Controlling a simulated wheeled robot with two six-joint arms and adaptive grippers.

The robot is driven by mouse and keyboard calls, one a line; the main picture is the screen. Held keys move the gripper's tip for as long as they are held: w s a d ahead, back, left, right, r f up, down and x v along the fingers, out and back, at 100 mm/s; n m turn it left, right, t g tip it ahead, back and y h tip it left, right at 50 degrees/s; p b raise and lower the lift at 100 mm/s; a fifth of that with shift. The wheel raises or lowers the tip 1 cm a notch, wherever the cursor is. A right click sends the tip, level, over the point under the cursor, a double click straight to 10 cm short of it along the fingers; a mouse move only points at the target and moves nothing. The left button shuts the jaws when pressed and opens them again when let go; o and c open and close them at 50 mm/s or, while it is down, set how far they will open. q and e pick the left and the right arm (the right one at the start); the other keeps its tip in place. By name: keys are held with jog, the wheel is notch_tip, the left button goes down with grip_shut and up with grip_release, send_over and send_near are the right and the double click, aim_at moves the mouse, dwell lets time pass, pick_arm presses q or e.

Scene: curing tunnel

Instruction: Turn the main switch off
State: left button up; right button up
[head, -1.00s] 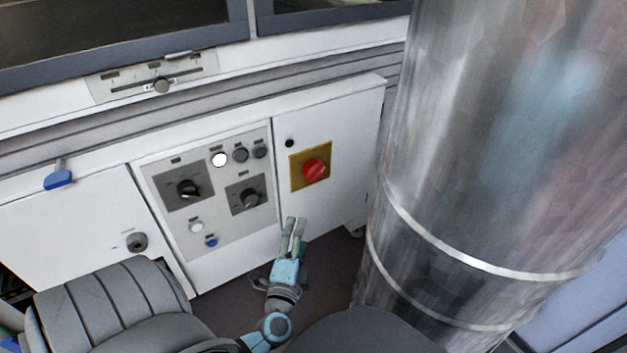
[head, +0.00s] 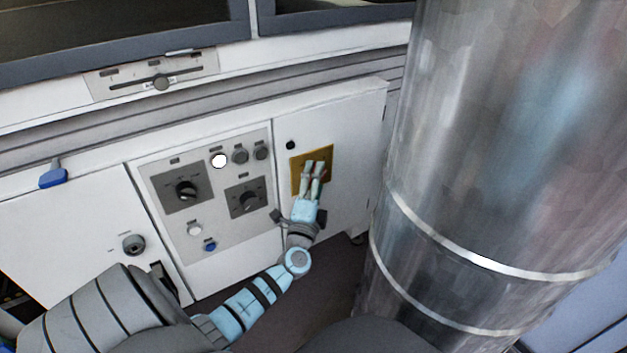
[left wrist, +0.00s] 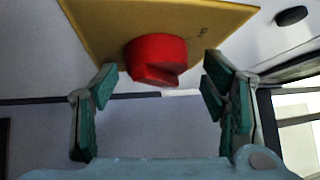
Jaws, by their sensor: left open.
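The main switch is a red rotary knob (left wrist: 156,60) on a yellow plate (left wrist: 105,25), seen in the left wrist view. In the head view the yellow plate (head: 326,155) is on the white cabinet door, and my left gripper hides the knob. My left gripper (head: 314,167) is in front of the plate. In the left wrist view its fingers (left wrist: 162,95) are spread to either side of the knob, with space between them and it. The knob lies a little beyond the fingers, and I see no contact. My right gripper is not in view.
A grey control panel (head: 226,222) with black dials and buttons is left of the switch. A large metal cylinder (head: 480,180) stands close on the right. A blue handle (head: 53,178) sticks out at the far left. A slider (head: 161,83) is above.

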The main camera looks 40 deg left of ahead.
pick_arm(q)
jog(key=c, duration=1.1)
jog(key=shift+c, duration=0.2)
jog(key=shift+y, duration=0.3)
jog(key=shift+w+f+n+t+y, duration=0.15)
jog(key=shift+n+t+y, duration=0.1)
jog(key=shift+n+y, duration=1.45)
jog(key=shift+w+r+n+t+y, duration=0.1)
jog(key=shift+n+t+y, duration=0.15)
jog(key=shift+n+y, duration=1.4)
jog(key=shift+n+h, duration=0.45)
jog(key=shift+n, duration=0.4)
